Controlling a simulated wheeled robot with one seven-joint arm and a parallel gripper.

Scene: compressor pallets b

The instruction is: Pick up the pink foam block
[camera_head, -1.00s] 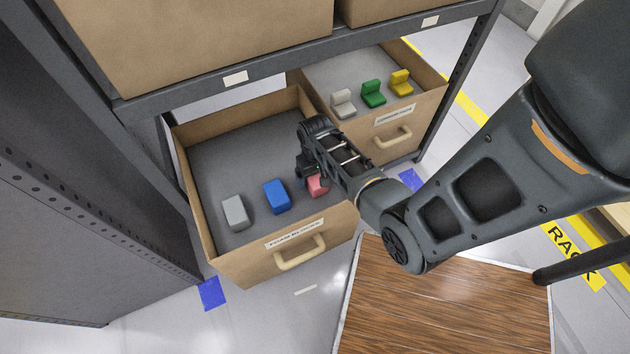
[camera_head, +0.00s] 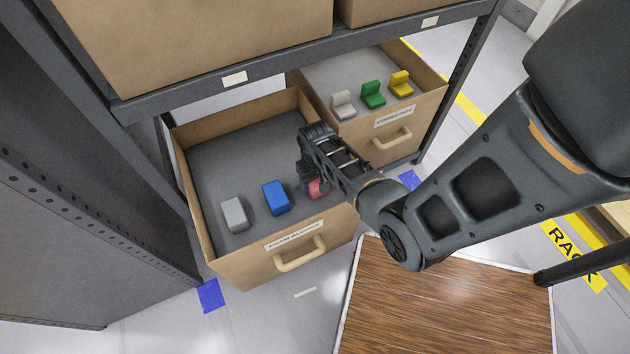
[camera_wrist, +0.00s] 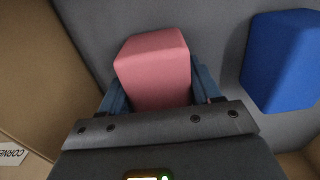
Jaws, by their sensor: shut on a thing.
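The pink foam block (camera_head: 317,188) is in the front right part of the near drawer, partly hidden by my gripper in the head view. In the wrist view the pink block (camera_wrist: 155,65) sits between the two blue fingers of my gripper (camera_wrist: 155,92), which are shut on its sides. My gripper (camera_head: 312,182) reaches down into the drawer from the right. I cannot tell whether the block touches the drawer floor.
A blue block (camera_head: 276,198) and a grey block (camera_head: 235,214) stand left of the pink one; the blue block (camera_wrist: 283,62) also shows in the wrist view. The drawer's cardboard walls (camera_head: 270,268) are close. The neighbouring drawer (camera_head: 375,130) holds grey, green and yellow pieces. A shelf beam (camera_head: 290,55) crosses above.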

